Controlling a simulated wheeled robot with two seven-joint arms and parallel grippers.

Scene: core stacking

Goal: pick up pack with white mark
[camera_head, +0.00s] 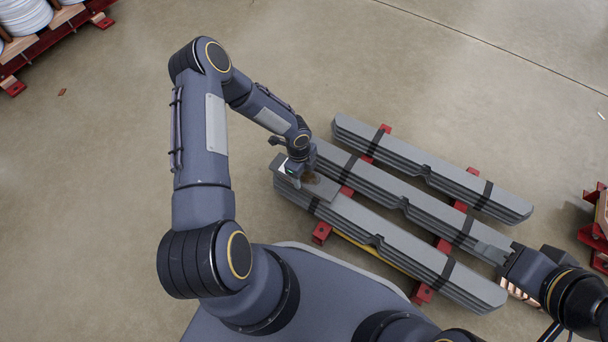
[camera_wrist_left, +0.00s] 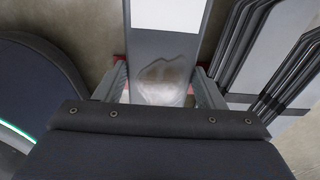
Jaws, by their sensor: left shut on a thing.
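My left gripper (camera_head: 297,180) is shut on a flat grey pack (camera_head: 326,190) over the left end of the nearest stack of long grey cores (camera_head: 360,226). In the left wrist view the pack (camera_wrist_left: 164,50) lies between the two fingers and has a white rectangular mark (camera_wrist_left: 166,14) at its far end and a pale blotch. I cannot tell whether the pack still touches the stack. My right gripper (camera_head: 494,250) is at the right end of the middle stack; its jaws are too unclear to read.
Three strapped stacks, including the far one (camera_head: 430,168), lie side by side on red supports (camera_head: 321,233). A red rack with white rolls (camera_head: 24,17) stands at upper left. Red supports (camera_head: 596,232) show at the right edge. The floor (camera_head: 440,80) beyond is clear.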

